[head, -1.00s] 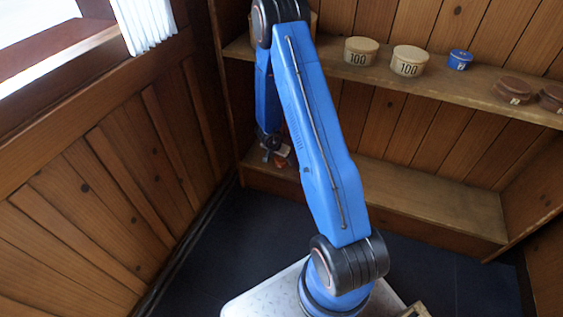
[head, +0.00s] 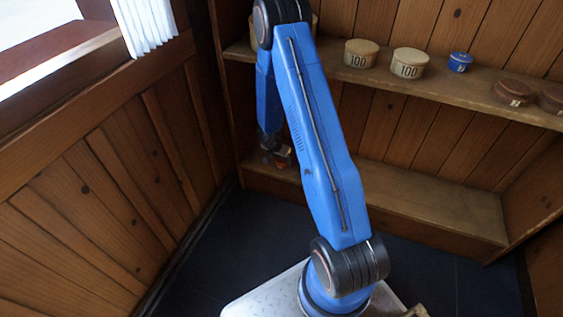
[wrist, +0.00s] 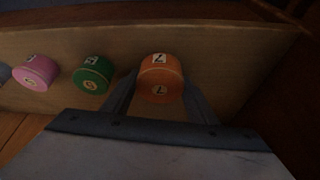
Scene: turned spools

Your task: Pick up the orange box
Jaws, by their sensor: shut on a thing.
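The orange box (wrist: 160,78) is a small round container with a number 7 on its top and side. In the wrist view it sits between the two fingers of my gripper (wrist: 158,92), which is shut on it. The pale shelf shows behind it; I cannot tell whether the box still touches the shelf. In the head view my gripper (head: 276,157) is at the lower shelf's left end, and only a small orange-brown part of the box (head: 284,152) shows; the rest is hidden.
A green box (wrist: 94,75) and a pink box (wrist: 36,72) stand left of the orange one in the wrist view. In the head view, cream boxes (head: 409,63), a blue box (head: 459,62) and brown boxes (head: 514,92) stand on the upper shelf (head: 450,92). The lower shelf's right side (head: 430,200) is clear.

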